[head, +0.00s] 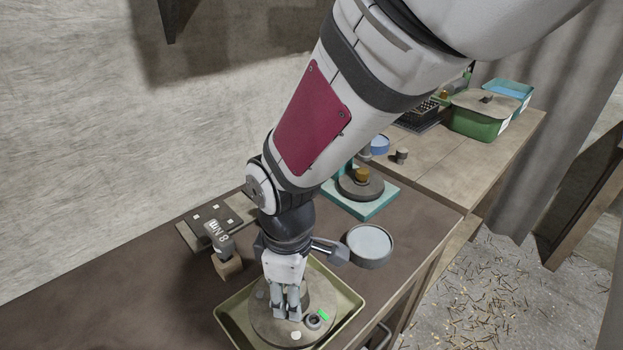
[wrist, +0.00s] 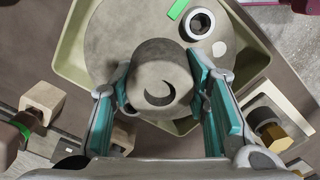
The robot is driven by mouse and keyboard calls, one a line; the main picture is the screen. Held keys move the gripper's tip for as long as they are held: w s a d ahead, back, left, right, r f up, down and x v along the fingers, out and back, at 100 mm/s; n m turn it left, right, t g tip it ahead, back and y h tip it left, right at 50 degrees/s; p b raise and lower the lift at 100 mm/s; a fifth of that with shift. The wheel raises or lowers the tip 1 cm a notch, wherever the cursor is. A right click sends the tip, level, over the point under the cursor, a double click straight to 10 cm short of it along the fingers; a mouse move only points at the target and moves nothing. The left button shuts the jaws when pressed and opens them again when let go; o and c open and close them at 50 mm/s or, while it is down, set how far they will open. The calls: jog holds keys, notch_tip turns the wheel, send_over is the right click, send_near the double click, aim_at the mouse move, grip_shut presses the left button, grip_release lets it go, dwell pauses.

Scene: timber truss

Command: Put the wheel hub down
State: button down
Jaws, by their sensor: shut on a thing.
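My gripper (head: 287,306) points down over the table, its fingers shut on a grey round piece that I take as the wheel hub (wrist: 158,85). In the wrist view the hub has a dark crescent mark on top, between the two teal finger pads. In the head view the fingers largely hide it. Right below is a wide grey disc (head: 262,320) with a small ring, a green mark and pale spots. I cannot tell whether hub and disc are one piece or touch. The disc lies inside a shallow olive tray (head: 350,318).
A labelled grey block (head: 218,235) and a wooden block stand left of the tray. A round tin (head: 370,245) stands close on its right. Behind is a teal plate (head: 378,208) bearing a dark disc. Green (head: 480,122) and blue bins stand farther back. The front-left tabletop is clear.

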jog(key=shift+a, duration=0.3)
jog(key=shift+f, duration=1.75)
jog(key=shift+f, duration=0.15)
jog(key=c, duration=0.9)
grip_release()
